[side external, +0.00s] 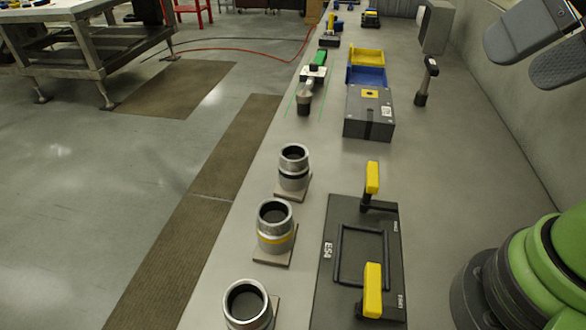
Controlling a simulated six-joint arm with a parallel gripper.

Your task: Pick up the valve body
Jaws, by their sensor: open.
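Three hollow grey metal cylinders stand upright in a row along the left side of the bench, each on a small square plate. The far cylinder (292,169) has a black band, the middle cylinder (275,228) a yellow band, and the near cylinder (247,305) is partly cut off by the frame. Farther back lies a metal piece with a green-topped part (314,75). I cannot tell which of these is the valve body. My gripper (522,58) shows at the top right as two separated grey fingers, open and empty, apart from all these pieces.
A dark plate (382,235) marked ES4 with two yellow handles lies right of the cylinders. Behind it are a grey box (369,120), blue and yellow bins (366,66) and an upright hammer-like tool (426,82).

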